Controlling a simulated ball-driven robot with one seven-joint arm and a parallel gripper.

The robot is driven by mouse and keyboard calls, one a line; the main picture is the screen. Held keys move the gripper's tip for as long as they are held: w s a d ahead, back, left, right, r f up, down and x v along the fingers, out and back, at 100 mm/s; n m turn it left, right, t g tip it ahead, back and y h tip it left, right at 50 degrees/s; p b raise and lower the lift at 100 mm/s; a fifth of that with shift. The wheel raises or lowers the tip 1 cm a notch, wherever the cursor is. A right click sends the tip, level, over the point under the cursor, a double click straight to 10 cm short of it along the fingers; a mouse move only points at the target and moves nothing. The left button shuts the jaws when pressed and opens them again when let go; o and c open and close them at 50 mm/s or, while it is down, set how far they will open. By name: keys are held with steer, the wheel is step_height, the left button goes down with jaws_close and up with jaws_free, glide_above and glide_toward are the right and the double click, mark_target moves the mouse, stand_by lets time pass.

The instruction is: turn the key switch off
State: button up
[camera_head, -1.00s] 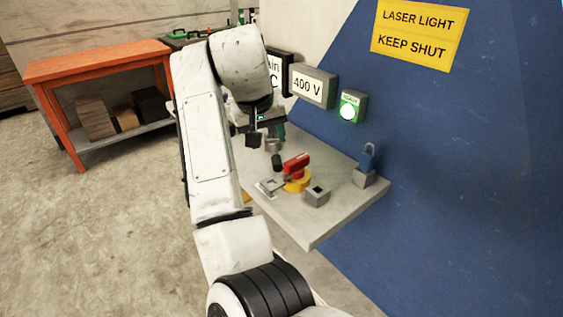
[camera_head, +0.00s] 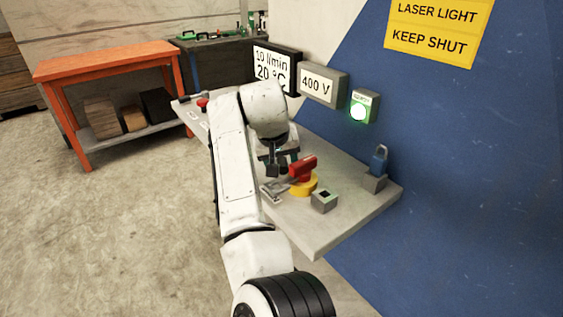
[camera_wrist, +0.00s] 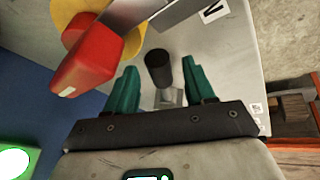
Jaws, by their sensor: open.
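My gripper (camera_wrist: 162,80) is open, with its two teal fingers apart and pointing at the bench top (camera_wrist: 235,65). A black cylindrical knob (camera_wrist: 158,67) shows between the fingers, with a small grey metal piece (camera_wrist: 167,98) by it. I cannot tell whether this is the key switch, or whether a finger touches it. In the head view my gripper (camera_head: 281,165) hangs over the bench, left of a red handle (camera_head: 302,168) on a yellow round base (camera_head: 306,186). The same red handle shows at upper left in the wrist view (camera_wrist: 88,60).
A grey box with a dark square opening (camera_head: 323,201) and a blue padlock (camera_head: 379,160) stand on the bench. An orange table (camera_head: 105,62) stands at left; floor is open between.

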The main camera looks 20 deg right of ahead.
steer(key=shift+w+d+f, duration=0.1)
steer(key=shift+f, duration=0.2)
steer(key=shift+c, duration=0.4)
jaws_close()
